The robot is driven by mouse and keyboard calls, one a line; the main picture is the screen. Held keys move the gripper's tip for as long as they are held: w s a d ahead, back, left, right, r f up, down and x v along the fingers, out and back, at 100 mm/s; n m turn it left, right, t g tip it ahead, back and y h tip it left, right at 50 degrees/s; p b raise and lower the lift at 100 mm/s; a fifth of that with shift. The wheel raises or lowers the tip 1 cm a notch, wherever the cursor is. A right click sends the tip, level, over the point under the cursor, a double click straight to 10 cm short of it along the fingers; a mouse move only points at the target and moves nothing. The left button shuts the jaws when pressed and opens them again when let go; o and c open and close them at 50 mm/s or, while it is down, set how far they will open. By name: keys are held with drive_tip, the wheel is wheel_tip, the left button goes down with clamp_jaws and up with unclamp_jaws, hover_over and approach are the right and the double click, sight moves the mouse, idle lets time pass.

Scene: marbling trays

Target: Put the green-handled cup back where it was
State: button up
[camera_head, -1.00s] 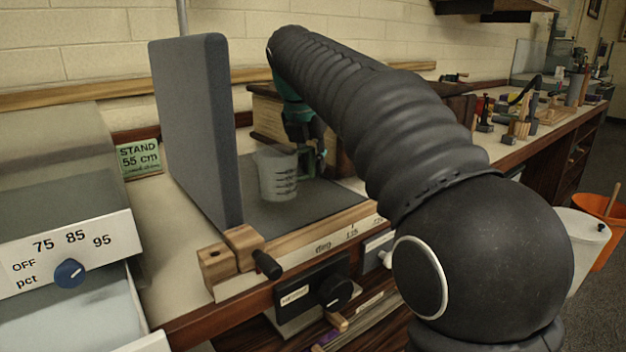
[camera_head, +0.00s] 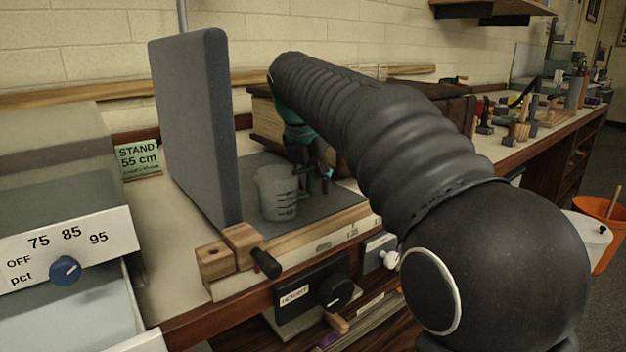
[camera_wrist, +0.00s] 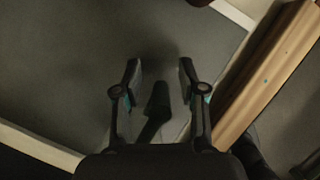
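The cup (camera_head: 277,196) is a translucent grey beaker with dark markings, upright on the grey mat (camera_head: 240,238) beside the tall grey panel. Its green handle (camera_head: 307,183) faces right, toward my gripper. My gripper (camera_head: 318,172) is over the handle side of the cup, partly hidden behind my arm in the head view. In the wrist view, my gripper (camera_wrist: 160,72) has its two fingers apart. A dark bar, seemingly the handle (camera_wrist: 154,108), lies between them with gaps on both sides. The cup body is barely visible there.
A tall grey panel (camera_head: 195,125) stands left of the cup. A wooden rail (camera_head: 335,232) runs along the front of the mat. A wooden box (camera_head: 265,118) stands behind. Dials and a drawer unit are in front.

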drive_tip(key=p+v, duration=0.3)
drive_tip(key=v, duration=0.9)
drive_tip(key=shift+r, duration=0.15)
drive_tip(key=s+d+f+m+y, duration=0.1)
drive_tip(key=s+d+f+m, duration=0.4)
drive_tip(key=s+m, duration=0.25)
drive_tip(key=s+d+f+m, duration=0.5)
drive_tip(key=s+m, duration=0.1)
drive_tip(key=m, duration=0.3)
drive_tip(key=s+d+f+m+t+y, duration=0.1)
drive_tip(key=s+d+f+m, duration=0.2)
drive_tip(key=s+f+m, duration=1)
wheel_tip(320, 180, down, 2)
drive_tip(key=shift+s+f+m+t, duration=0.15)
drive_tip(key=shift+m+t, duration=0.15)
drive_tip(key=shift+m, duration=0.25)
